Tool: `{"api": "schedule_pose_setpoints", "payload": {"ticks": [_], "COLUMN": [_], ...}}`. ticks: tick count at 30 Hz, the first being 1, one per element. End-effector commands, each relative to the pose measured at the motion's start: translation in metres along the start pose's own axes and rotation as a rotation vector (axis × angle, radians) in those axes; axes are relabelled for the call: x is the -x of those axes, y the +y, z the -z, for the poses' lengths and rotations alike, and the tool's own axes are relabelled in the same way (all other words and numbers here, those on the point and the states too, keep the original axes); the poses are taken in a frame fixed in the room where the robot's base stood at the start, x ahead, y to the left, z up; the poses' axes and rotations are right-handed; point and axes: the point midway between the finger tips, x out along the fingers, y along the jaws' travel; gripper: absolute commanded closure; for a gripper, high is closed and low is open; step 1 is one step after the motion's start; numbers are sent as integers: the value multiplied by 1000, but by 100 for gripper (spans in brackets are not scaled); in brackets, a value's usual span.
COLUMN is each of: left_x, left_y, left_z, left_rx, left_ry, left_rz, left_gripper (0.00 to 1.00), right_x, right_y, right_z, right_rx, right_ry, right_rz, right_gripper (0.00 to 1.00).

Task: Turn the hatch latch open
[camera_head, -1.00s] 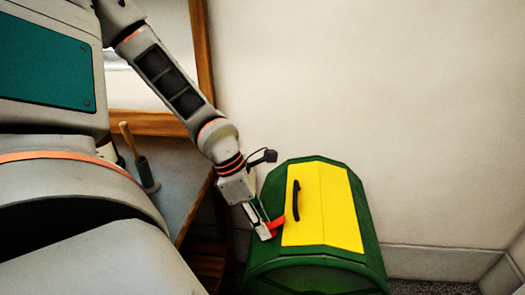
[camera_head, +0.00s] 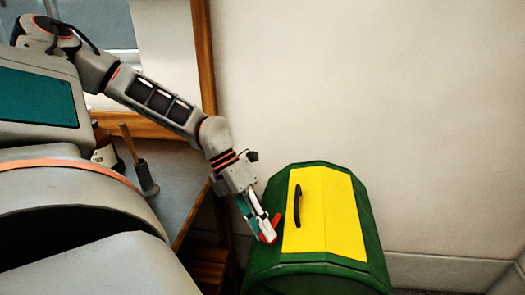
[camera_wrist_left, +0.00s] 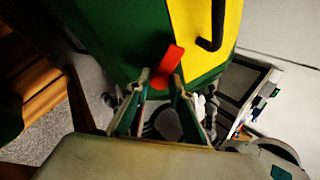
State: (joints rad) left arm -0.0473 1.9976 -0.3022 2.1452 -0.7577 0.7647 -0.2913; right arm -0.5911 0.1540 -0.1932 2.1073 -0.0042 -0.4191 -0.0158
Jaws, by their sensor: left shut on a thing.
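A green container (camera_head: 368,215) has a yellow hatch (camera_head: 330,215) with a black handle (camera_head: 297,205) on its top. The red hatch latch (camera_head: 276,221) sits on the green part beside the hatch's left edge. My left gripper (camera_head: 265,236) reaches down from the upper left and is shut on the latch. In the left wrist view, the latch (camera_wrist_left: 172,60) sticks up between the fingertips of the left gripper (camera_wrist_left: 161,82). The latch's lower end is partly hidden by the fingers there. My right gripper is not in view.
A wood-framed station with a grey top (camera_head: 178,175) stands left of the container, with a dark holder (camera_head: 145,178) and a wooden-handled tool on it. A pale wall (camera_head: 380,90) rises behind. Floor shows at the right of the container.

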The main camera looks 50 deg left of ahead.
Motion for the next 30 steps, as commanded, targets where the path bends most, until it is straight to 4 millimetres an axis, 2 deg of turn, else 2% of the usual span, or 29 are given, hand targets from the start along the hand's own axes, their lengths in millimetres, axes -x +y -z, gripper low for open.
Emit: {"api": "schedule_pose_setpoints", "payload": {"ticks": [7, 15, 20, 30], "left_x": [1, 1, 1, 0], "left_y": [0, 1, 2, 3], "left_z": [-1, 0, 0, 0], "left_rx": [205, 378, 446, 501], "left_ry": [-2, -1, 0, 1], "left_rz": [86, 156, 182, 203], "left_gripper": [100, 100, 100, 100], "right_x": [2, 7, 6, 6], "right_y": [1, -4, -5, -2], "right_z": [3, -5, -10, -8], "right_rx": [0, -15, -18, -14], "right_ry": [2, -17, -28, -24], "right_rz": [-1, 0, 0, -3], "right_gripper": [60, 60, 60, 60]}}
